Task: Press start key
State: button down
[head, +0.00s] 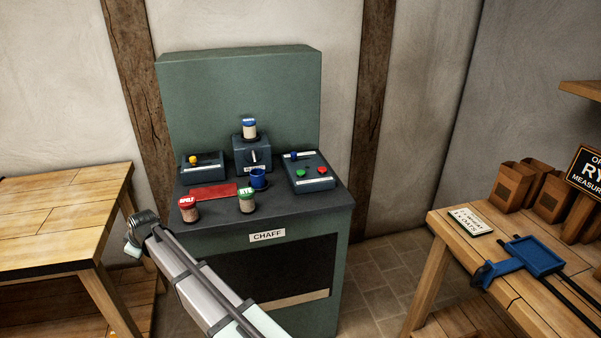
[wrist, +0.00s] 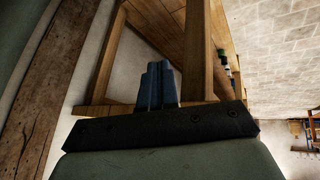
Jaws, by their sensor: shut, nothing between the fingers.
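The green button (head: 300,174), likely the start key, is on the sloped top of a dark control box (head: 312,184) at the machine's right. A red button (head: 322,169) sits to its right. The boxes' labels are too small to read. My gripper (wrist: 158,82) shows in the wrist view with its fingers together and empty. In the head view my arm reaches up from the bottom to the machine's left front, well left of the green button. I cannot make out the fingers there. The wrist view shows no buttons.
A blue-lidded jar (head: 249,129) tops the middle box (head: 251,151). Wooden benches flank the machine.

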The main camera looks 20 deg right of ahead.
jog(key=w+d+r+m, duration=0.1)
jog(key=w+d+r, duration=0.15)
jog(key=r, duration=0.25)
jog(key=w+d+r+m+t+y, duration=0.1)
jog(key=w+d+r, duration=0.15)
jog(key=r, duration=0.25)
jog(key=w+d+r, duration=0.2)
jog(key=w+r, duration=0.2)
jog(key=r, duration=0.1)
notch_tip(320, 180, up, 12)
jog(key=r+m+t, duration=0.1)
jog(key=m+t, duration=0.1)
jog(key=m, duration=1.1)
send_over(303, 172)
jog(key=shift+f, duration=0.25)
jog(key=shift+f, duration=4.4)
jog(key=shift+f, duration=0.2)
jog(key=shift+f, duration=0.25)
